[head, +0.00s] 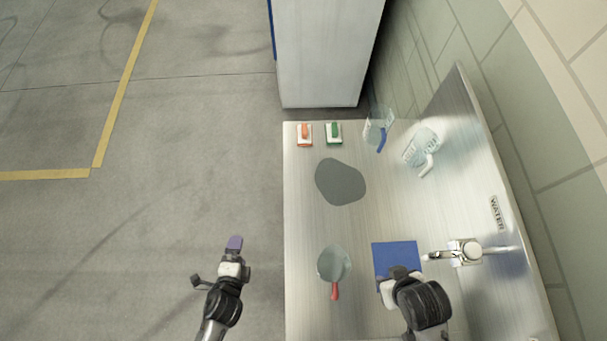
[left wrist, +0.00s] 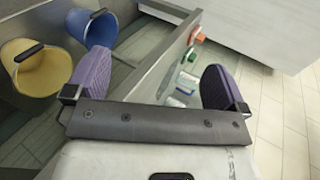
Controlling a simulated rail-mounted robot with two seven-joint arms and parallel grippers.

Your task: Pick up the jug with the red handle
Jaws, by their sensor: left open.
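The jug with the red handle (head: 334,262) is a clear grey-green jug on the metal bench (head: 300,225), its handle pointing to the front. My left gripper (head: 234,245) is left of the bench in the head view, over the floor and apart from the jug. In the left wrist view its purple fingers (left wrist: 158,82) are spread with nothing between them. My right gripper (head: 400,274) is over the blue cloth (head: 396,254), right of the jug; its fingertips are too hidden to read.
A blue-handled jug (head: 377,130) and a white-handled jug (head: 421,148) stand at the back. Orange (head: 304,134) and green (head: 334,133) brushes lie back left. A tap (head: 465,252) is at right. The left wrist view shows yellow (left wrist: 40,72) and blue (left wrist: 90,30) buckets.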

